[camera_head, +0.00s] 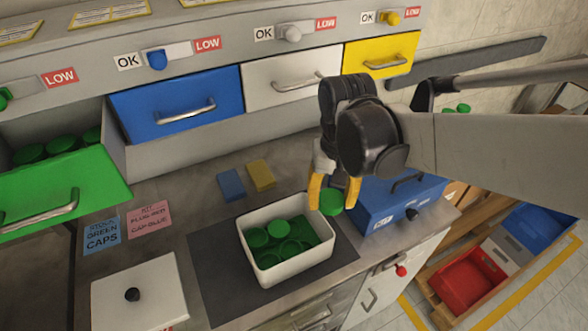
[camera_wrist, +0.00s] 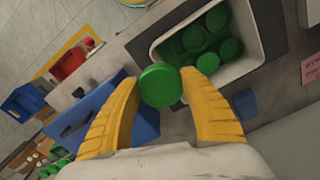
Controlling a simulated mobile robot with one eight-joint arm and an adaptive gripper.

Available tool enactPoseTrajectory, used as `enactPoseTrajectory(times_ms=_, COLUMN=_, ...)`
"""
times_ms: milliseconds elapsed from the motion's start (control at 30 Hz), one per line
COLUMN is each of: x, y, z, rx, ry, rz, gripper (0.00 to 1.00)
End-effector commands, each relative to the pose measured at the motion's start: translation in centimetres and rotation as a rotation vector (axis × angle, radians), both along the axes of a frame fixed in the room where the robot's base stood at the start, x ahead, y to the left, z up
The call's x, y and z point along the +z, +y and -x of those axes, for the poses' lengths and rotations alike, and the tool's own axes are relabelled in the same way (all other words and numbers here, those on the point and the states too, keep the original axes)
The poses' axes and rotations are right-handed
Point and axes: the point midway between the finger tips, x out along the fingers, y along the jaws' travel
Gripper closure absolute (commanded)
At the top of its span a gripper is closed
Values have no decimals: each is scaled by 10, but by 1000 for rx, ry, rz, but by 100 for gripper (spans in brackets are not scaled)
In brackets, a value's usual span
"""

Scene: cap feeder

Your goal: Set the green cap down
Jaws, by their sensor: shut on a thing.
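My gripper (camera_head: 333,192) has yellow fingers and is shut on a green cap (camera_head: 331,203). The held cap also shows between the fingertips in the wrist view (camera_wrist: 160,86). It hangs in the air right of a white bin (camera_head: 262,274), near the blue box, not over the bin's opening. The bin stands on a dark mat (camera_head: 213,281) on the counter and holds several green caps (camera_head: 279,229). The green drawer (camera_head: 75,180) at the left is pulled open and has more green caps (camera_head: 62,145) inside.
A blue box (camera_head: 395,202) with a dark handle stands right of the bin. A white lid (camera_head: 138,294) with a black knob lies at the front left. Blue (camera_head: 230,184) and yellow (camera_head: 261,174) blocks lie behind the bin. Blue (camera_head: 180,105), white and yellow drawers are shut.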

Motion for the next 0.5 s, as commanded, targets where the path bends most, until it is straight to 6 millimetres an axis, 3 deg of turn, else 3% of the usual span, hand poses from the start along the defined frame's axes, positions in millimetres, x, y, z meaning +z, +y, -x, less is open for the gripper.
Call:
enactPoseTrajectory(times_ms=400, x=-15, y=21, z=90, rx=184, ry=0, rz=-2, gripper=61)
enactPoseTrajectory(times_ms=500, x=-20, y=23, z=100, rx=208, ry=0, rz=-2, gripper=61)
